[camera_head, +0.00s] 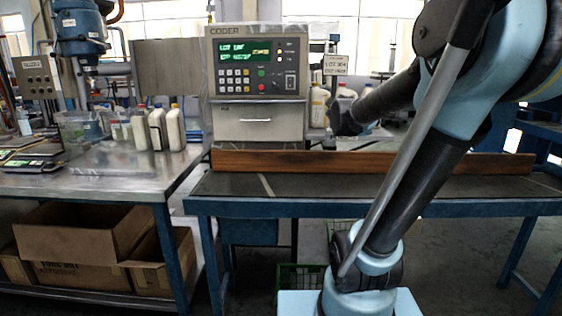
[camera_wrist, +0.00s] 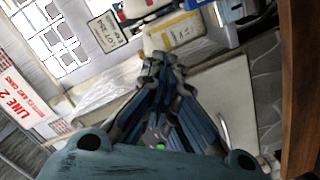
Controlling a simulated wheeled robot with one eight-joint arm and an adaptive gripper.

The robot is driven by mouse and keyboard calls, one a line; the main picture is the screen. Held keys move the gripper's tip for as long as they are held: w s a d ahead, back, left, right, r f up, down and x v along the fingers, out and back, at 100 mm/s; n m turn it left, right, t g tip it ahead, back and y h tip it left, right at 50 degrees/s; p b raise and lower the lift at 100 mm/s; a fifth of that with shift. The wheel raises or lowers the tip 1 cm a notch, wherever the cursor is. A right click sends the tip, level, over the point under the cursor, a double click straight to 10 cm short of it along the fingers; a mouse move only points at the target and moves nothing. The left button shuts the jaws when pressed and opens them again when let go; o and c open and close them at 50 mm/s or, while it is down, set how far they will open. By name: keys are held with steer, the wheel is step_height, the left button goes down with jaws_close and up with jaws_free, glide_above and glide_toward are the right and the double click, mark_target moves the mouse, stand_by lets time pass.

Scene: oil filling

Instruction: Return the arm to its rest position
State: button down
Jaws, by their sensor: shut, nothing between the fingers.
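My gripper (camera_wrist: 162,68) is shut and empty in the wrist view, its two dark blue-grey fingers meeting at the tips. In the head view my arm reaches up from the lower middle, bends at the top right and runs back left toward the coder machine. The gripper (camera_head: 335,122) shows there as a dark shape just right of that machine, in front of some bottles. Whether it touches anything there I cannot tell.
The grey coder machine (camera_head: 259,84) stands behind the long wooden rail (camera_head: 245,161) on the dark conveyor table. White bottles (camera_head: 174,128) stand on the left metal bench (camera_head: 110,176). Cardboard boxes (camera_head: 70,238) sit below. A sign on a stand (camera_head: 335,65) is close to my gripper.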

steer(key=s+d+f+m+g+h, duration=0.1)
steer(key=s+d+f+m+g, duration=0.15)
steer(key=s+f, duration=0.5)
steer(key=s+d+f+m+g+h, duration=0.1)
steer(key=s+d+f+m+g, duration=0.1)
steer(key=s+f+m+g, duration=0.4)
steer(key=s+a+f+g+y, duration=0.2)
steer(key=s+a+f+g, duration=0.1)
steer(key=s+f, duration=0.5)
steer(key=s+a+f+g+y, duration=0.1)
steer(key=s+a+f+g, duration=0.2)
steer(key=s+f, duration=0.6)
steer(key=s, duration=0.5)
steer(key=shift+f+m+y, duration=0.3)
steer(key=shift+m+y, duration=0.05)
steer(key=shift+y, duration=0.05)
steer(key=shift+w+f, duration=0.2)
steer(key=shift+w, duration=0.2)
